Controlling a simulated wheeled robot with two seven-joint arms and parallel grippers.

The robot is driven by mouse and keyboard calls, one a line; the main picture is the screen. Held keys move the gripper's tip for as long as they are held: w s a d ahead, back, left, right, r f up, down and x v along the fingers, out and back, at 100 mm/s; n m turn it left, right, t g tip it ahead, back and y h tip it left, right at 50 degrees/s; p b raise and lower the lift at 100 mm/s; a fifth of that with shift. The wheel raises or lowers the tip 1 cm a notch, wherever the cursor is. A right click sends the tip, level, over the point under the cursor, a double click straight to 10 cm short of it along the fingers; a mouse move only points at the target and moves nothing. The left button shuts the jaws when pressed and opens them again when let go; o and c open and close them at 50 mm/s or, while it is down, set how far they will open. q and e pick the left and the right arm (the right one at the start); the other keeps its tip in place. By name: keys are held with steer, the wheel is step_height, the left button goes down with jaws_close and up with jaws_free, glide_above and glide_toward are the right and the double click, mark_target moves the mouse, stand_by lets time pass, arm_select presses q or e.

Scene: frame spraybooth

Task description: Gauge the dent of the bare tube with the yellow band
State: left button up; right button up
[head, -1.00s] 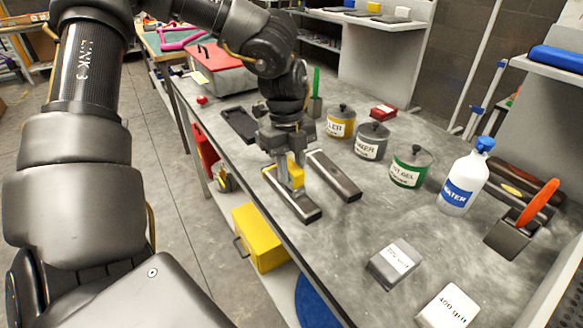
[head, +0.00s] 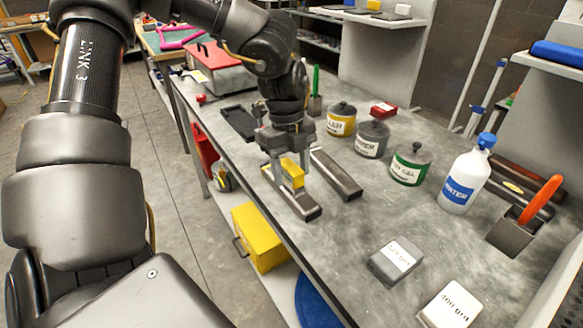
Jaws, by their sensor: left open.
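My left gripper (head: 289,177) is open and points down over a dark bar-shaped rest (head: 305,207) on the grey bench. A small yellow block (head: 293,176) shows between and behind its fingers; I cannot tell whether they touch it. A dark tube with a yellow mark (head: 513,187) lies at the right by the wall, partly hidden by the white water bottle (head: 464,180). I cannot make out a dent at this size. My right gripper is not in view.
A second bar-shaped rest (head: 335,174) lies right of the gripper. Filler (head: 341,121), grey (head: 371,140) and green-labelled (head: 410,165) pots stand behind. An orange-handled tool (head: 541,198) sits in a dark block at right. Two sanding blocks (head: 395,262) (head: 447,305) lie in front.

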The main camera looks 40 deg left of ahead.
mark_target(287, 162)
arm_select(q)
steer(key=shift+w+r, duration=0.1)
steer(key=shift+r, duration=0.25)
step_height(287, 162, up, 10)
steer(key=a, duration=0.1)
steer(key=shift+a, duration=0.25)
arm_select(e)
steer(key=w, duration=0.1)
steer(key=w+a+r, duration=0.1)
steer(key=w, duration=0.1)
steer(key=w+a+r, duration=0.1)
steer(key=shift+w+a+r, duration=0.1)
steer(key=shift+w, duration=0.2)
arm_select(q)
steer(key=shift+w, duration=0.15)
